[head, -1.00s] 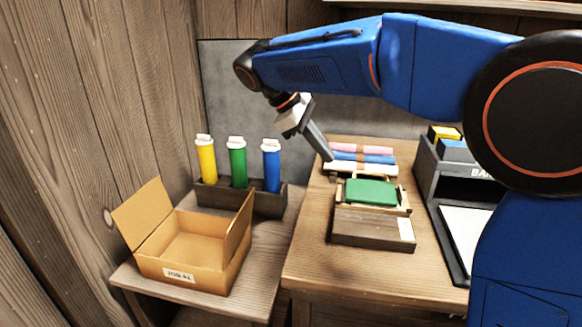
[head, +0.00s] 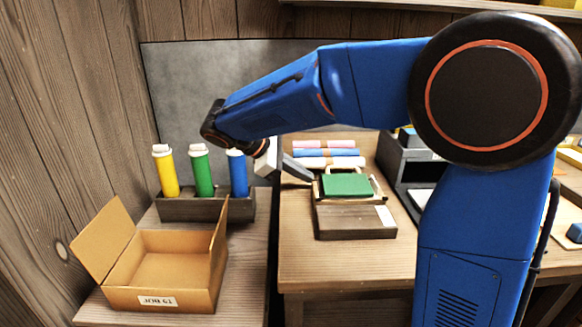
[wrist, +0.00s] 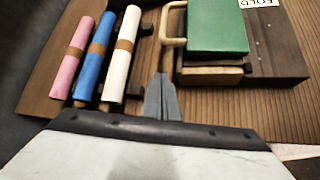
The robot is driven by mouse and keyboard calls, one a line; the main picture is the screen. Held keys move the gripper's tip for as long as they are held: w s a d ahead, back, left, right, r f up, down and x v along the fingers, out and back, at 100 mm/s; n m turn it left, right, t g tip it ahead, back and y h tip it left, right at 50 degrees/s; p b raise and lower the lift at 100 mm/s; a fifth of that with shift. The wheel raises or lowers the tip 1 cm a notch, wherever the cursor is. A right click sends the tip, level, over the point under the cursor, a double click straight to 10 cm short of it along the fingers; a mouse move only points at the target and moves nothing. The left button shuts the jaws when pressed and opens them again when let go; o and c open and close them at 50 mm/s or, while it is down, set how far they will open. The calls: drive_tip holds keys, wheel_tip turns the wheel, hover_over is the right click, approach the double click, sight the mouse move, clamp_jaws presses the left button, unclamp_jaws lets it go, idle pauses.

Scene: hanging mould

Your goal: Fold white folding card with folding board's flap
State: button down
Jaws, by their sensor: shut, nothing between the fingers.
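The folding board (head: 345,221) is a dark wooden block on the table, with a white label that reads "FOLD" in the wrist view (wrist: 258,3). A green panel (head: 348,185) lies flat on its back part, over a light wooden layer. A pale bar handle (wrist: 170,42) stands out from the panel's side in the wrist view. My gripper (head: 312,180) is shut and empty, pointing down at the board's left side. In the wrist view its fingertips (wrist: 163,78) are close to the handle; I cannot tell if they touch. I cannot make out a white folding card.
Pink, blue and white rolls (head: 328,152) lie behind the board. A dark organiser (head: 398,165) stands to the right. On a side table at left are an open cardboard box (head: 160,298) and a rack (head: 190,209) with yellow, green and blue bottles. Table in front of the board is clear.

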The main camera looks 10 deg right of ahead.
drive_tip(key=shift+x, duration=0.9)
drive_tip(key=shift+s+d, duration=0.1)
drive_tip(key=shift+d, duration=0.25)
drive_tip(key=shift+s+d+r, duration=0.15)
drive_tip(key=shift+s+r, duration=0.1)
drive_tip(key=shift+r, duration=0.25)
drive_tip(key=shift+s+d+r, duration=0.2)
drive_tip(key=shift+r, duration=0.3)
drive_tip(key=shift+s+d+r, duration=0.15)
drive_tip(key=shift+s+r, duration=0.1)
drive_tip(key=shift+r, duration=0.25)
drive_tip(key=shift+r, duration=0.15)
